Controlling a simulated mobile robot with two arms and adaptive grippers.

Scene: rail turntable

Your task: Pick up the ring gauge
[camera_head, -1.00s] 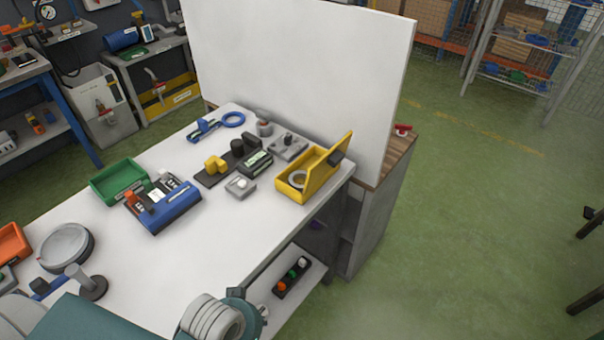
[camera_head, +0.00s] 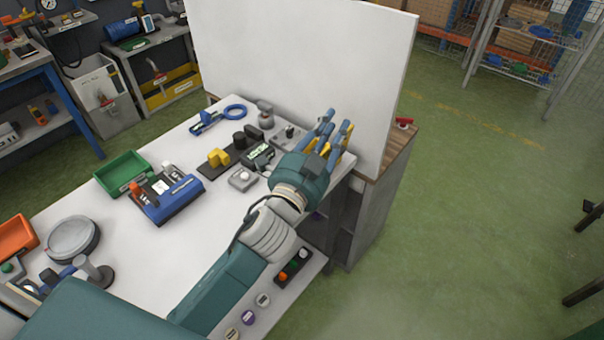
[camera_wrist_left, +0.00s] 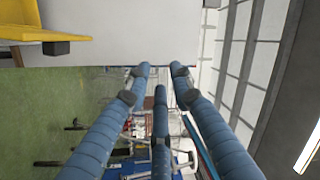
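The yellow open box (camera_head: 346,136) stands at the right end of the white table, mostly hidden by my left gripper. The small grey ring seen in it earlier, which may be the ring gauge, is hidden now. My left gripper (camera_head: 332,128) is over the box, fingers pointing away toward the white panel. In the left wrist view its blue fingers (camera_wrist_left: 157,88) are apart with nothing between them. The yellow box (camera_wrist_left: 45,22) shows there at the upper left, outside the fingers. A blue ring (camera_head: 235,105) lies at the table's back edge. My right gripper is not in view.
A tall white panel (camera_head: 300,60) stands close behind the gripper. To its left are a grey block (camera_head: 243,179), a dark device and a yellow part (camera_head: 218,157) on a black base. A blue case (camera_head: 170,200) and green bin (camera_head: 122,172) stand farther left.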

